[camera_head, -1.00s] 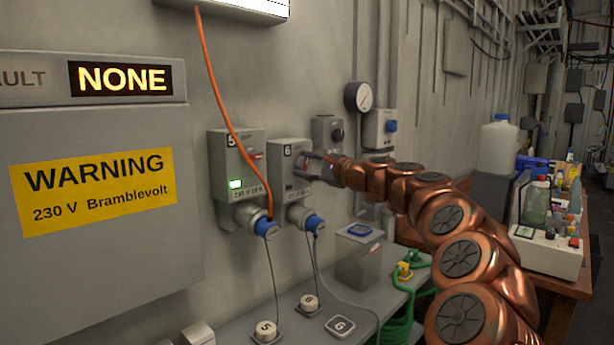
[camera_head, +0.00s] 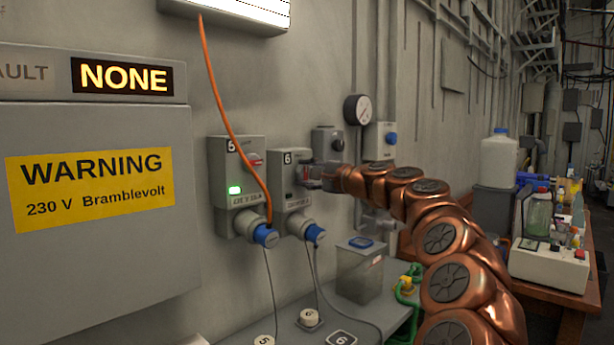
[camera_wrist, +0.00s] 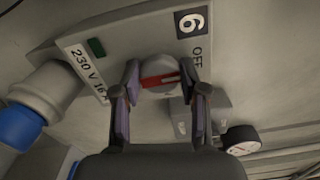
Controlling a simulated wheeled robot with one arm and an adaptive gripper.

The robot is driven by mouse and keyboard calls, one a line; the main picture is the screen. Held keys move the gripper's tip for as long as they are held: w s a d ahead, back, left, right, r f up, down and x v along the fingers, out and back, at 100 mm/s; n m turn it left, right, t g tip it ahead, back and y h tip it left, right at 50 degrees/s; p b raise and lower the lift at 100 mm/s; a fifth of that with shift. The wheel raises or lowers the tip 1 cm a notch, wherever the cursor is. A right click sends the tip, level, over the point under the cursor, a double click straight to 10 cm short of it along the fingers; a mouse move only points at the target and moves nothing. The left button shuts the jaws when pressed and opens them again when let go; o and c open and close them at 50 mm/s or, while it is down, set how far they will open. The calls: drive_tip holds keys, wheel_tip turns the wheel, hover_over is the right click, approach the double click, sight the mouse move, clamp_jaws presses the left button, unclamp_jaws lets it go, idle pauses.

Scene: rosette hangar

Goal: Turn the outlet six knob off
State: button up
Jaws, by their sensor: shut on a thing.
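The outlet six box (camera_head: 288,163) is a grey wall unit marked 6, in the middle of the head view. Its knob shows in the wrist view as a round grey disc with a red bar (camera_wrist: 160,80). My gripper (camera_wrist: 166,82) is shut on this knob, one finger on each side. The red bar lies nearly level in the wrist view, with a white mark on it. The OFF label (camera_wrist: 198,57) is right of the knob, beside the 6. The small green window (camera_wrist: 97,47) on the box is dark. In the head view my gripper (camera_head: 309,178) hides the knob.
Outlet five (camera_head: 233,165), left of it, has a lit green lamp and a red knob. An orange cable hangs across its front. Blue-ended sockets (camera_head: 315,233) stick out below both boxes. A shelf below holds a grey bin (camera_head: 360,272). A gauge (camera_head: 357,109) is right.

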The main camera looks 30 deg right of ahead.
drive_tip(key=shift+f, duration=0.1)
drive_tip(key=o, duration=1.1)
drive_tip(key=shift+o, duration=0.2)
drive_tip(key=v, duration=1.2)
